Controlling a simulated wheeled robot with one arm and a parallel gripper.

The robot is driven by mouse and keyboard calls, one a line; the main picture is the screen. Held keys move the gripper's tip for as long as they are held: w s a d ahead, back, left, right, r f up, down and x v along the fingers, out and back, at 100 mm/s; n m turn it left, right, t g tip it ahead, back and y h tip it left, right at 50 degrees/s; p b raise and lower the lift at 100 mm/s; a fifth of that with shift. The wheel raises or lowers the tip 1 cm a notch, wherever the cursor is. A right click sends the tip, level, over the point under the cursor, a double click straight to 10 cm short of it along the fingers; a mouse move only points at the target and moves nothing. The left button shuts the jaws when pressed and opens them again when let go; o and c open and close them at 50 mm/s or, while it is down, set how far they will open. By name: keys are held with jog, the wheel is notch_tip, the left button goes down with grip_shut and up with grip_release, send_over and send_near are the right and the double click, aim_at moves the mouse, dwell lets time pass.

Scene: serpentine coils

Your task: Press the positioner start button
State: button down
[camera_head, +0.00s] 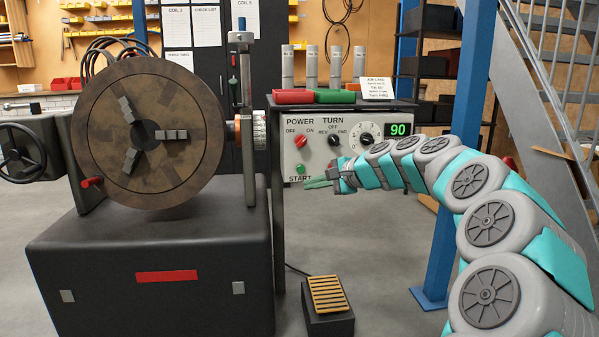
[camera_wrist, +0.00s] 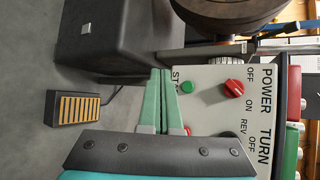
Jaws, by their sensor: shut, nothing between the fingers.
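The green start button (camera_head: 300,169) sits at the lower left of the white control panel (camera_head: 350,133), just above the word START. In the wrist view the button (camera_wrist: 187,87) lies just right of my fingertips. My gripper (camera_head: 308,184) is shut and empty. In the head view its green fingertips are slightly below and right of the button and cover part of the panel's lower edge. In the wrist view the two fingers (camera_wrist: 160,73) lie side by side, beside the START label and partly hiding it. I see no contact with the button, but the depth gap is unclear.
The red power knob (camera_head: 301,141) is above the button, with the turn knob (camera_head: 334,139) and a dial (camera_head: 368,135) to its right. The positioner chuck (camera_head: 190,100) stands at left. A foot pedal (camera_head: 328,294) is on the floor. A display (camera_head: 399,130) reads 90.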

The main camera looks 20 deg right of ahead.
jog(key=p, duration=0.2)
send_near(301, 169)
jog(key=shift+w+a+f, duration=1.8)
jog(key=shift+w+f, duration=0.15)
jog(key=shift+w, duration=0.1)
dwell(0.6)
jog(key=shift+w+p, duration=0.25)
jog(key=shift+p, duration=0.3)
jog(key=shift+d, duration=0.1)
